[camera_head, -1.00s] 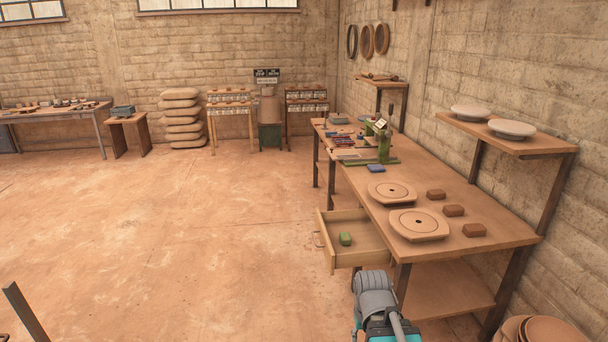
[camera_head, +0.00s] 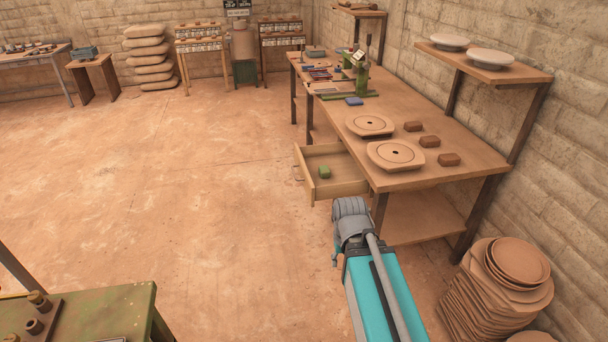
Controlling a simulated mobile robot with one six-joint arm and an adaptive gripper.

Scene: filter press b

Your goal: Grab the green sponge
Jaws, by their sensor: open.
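The green sponge (camera_head: 324,172) is a small green block lying inside the open drawer (camera_head: 348,188) under the left side of the long wooden workbench (camera_head: 430,182). My arm shows at the bottom centre, with a grey joint and a teal link, a little in front of the drawer and below it in the picture. My gripper does not show in this view. Nothing covers the sponge from above.
Two round plates (camera_head: 396,155) and several brown blocks (camera_head: 429,141) lie on the bench top. A stack of round discs (camera_head: 503,285) stands at the right. A green table (camera_head: 80,318) is at the lower left. The floor left of the drawer is clear.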

